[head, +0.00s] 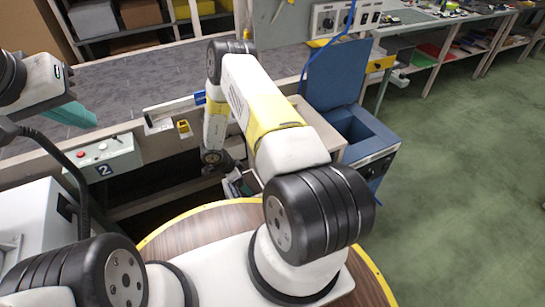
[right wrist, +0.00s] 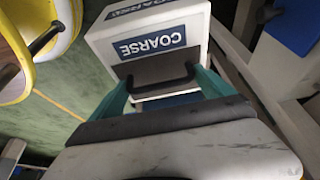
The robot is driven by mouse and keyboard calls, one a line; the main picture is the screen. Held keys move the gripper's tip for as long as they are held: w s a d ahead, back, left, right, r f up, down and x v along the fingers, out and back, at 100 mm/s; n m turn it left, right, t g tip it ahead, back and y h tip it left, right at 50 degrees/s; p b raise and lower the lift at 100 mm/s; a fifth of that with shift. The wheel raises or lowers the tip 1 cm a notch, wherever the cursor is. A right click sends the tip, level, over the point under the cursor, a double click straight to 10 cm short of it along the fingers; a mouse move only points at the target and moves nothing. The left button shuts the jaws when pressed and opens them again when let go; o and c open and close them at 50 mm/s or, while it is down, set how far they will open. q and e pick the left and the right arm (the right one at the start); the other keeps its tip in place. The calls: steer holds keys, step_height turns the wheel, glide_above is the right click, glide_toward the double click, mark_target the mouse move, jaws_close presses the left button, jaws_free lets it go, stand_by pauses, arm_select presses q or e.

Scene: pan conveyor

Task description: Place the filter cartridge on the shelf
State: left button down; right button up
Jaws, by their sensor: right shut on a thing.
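The filter cartridge (right wrist: 146,42) is a white box with blue labels reading COARSE, seen in the right wrist view. It has a dark handle part facing me. My right gripper (right wrist: 163,80) has its teal fingers on either side of the cartridge's near end and is shut on it. In the head view my right arm reaches out over the low area behind the round table, and its gripper and the cartridge are mostly hidden. My left gripper (head: 70,114) is at the left edge, teal fingers seen side-on, opening not readable. A shelf unit (head: 70,42) stands at the back left.
A round wood table (head: 190,226) with a yellow rim is close in front. A grey conveyor surface (head: 135,84) runs behind. A control box marked 2 (head: 104,157) stands left, a blue bin (head: 362,130) right. Green floor (head: 460,190) at right is clear.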

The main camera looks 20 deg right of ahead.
steer(key=w+d, duration=0.2)
steer(key=d, duration=1.6)
step_height(320, 180, down, 7)
steer(key=shift+s+d, duration=0.2)
steer(key=shift+d, duration=0.25)
steer(key=shift+f, duration=0.15)
steer(key=o, duration=1.8)
steer(key=shift+s, duration=0.1)
steer(key=v, duration=1.2)
